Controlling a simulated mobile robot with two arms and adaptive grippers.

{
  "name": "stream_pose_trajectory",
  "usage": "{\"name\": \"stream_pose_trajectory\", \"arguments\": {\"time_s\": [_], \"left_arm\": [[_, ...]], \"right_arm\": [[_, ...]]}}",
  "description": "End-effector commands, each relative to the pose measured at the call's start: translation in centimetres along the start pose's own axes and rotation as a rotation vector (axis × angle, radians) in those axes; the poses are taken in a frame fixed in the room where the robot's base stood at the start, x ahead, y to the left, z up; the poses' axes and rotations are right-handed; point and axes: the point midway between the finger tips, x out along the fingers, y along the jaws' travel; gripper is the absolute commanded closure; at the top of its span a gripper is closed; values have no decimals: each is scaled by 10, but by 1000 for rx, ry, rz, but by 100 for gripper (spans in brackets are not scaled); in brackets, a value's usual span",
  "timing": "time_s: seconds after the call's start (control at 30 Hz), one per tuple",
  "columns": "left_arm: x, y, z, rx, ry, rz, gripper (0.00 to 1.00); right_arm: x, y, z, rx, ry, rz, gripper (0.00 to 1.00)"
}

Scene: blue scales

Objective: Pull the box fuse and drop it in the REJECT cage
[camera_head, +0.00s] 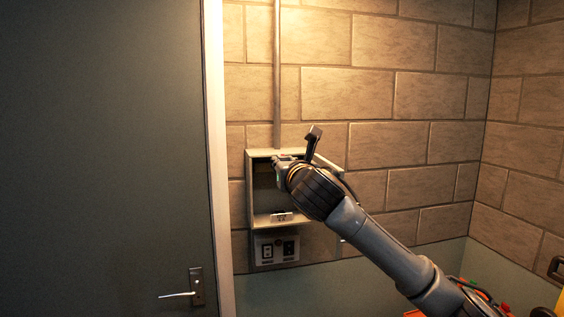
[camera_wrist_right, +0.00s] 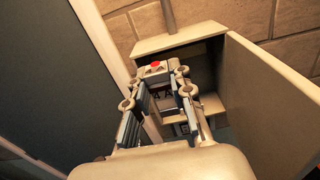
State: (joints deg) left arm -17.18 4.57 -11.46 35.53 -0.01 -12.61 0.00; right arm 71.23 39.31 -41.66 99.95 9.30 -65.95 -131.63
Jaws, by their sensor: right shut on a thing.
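An open light-coloured wall box (camera_head: 250,200) hangs on the brick wall beside the grey door. My right gripper (camera_head: 285,163) is at its upper part, with the wrist hiding much of the inside. In the right wrist view, the gripper (camera_wrist_right: 162,86) has its fingers closed on the sides of a light block with a red spot (camera_wrist_right: 155,67), which I take to be the box fuse. The fuse is at the mouth of the box; I cannot tell whether it is still seated. The REJECT cage cannot be made out. My left gripper is out of view.
The box's open lid (camera_wrist_right: 265,105) stands close on the right in the wrist view. A conduit (camera_head: 277,75) runs up from the box. A panel with dark fittings (camera_head: 278,249) is below it. The grey door (camera_head: 100,150) is at left. Partly seen coloured items (camera_head: 480,294) are at lower right.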

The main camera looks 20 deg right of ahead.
Motion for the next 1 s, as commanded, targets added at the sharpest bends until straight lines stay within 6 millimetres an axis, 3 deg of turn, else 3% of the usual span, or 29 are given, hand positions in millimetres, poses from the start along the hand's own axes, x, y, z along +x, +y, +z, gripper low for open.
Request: {"name": "stream_pose_trajectory", "arguments": {"time_s": [1.0], "left_arm": [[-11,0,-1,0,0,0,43]], "right_arm": [[-82,0,1,-1,-2,0,100]]}}
